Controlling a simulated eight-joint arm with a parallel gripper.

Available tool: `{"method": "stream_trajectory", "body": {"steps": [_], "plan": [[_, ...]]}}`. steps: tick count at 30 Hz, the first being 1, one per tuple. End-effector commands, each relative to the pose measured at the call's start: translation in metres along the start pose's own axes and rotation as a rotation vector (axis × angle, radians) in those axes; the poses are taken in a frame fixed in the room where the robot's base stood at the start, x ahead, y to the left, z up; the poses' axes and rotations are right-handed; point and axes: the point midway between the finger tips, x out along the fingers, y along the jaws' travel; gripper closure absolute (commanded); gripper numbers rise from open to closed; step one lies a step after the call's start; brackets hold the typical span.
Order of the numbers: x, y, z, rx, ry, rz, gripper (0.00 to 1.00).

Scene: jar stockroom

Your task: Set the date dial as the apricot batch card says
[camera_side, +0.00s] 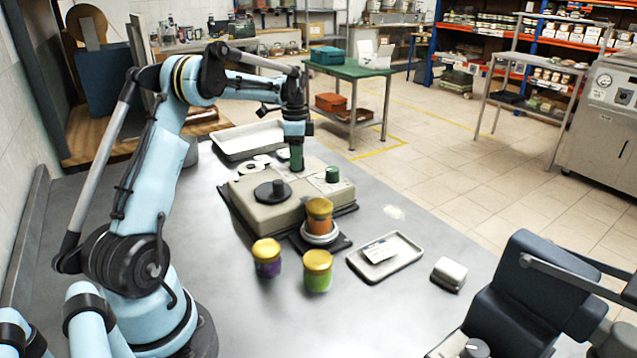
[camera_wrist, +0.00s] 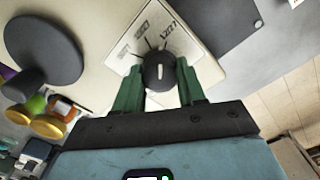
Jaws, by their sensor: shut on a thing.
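My gripper (camera_wrist: 160,84) has its two green fingers on either side of a black round knob (camera_wrist: 159,71), the date dial. The knob sits on a white plate (camera_wrist: 150,36) with tick lines and small labels I cannot read surely. A white mark on the knob runs nearly straight up in the wrist view. In the side view my gripper (camera_side: 296,166) reaches down onto the beige machine (camera_side: 262,213), and its fingers hide the knob. A white card (camera_side: 378,251) lies in a shallow tray (camera_side: 407,258); its writing is too small to read.
A jar with orange contents (camera_side: 319,222) stands on a round holder at the machine's front. Purple (camera_side: 267,266) and green (camera_side: 318,278) jars stand before it. A black disc (camera_side: 272,192) with a post and a green knob (camera_side: 332,174) top the machine. A white block (camera_side: 449,272) lies right.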

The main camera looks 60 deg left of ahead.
Motion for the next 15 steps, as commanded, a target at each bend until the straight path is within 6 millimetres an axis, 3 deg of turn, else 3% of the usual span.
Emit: {"method": "stream_trajectory", "body": {"steps": [15], "plan": [[-0.0006, 0.0001, 0.0, -0.488, 0.0, 0.0, 0.91]]}}
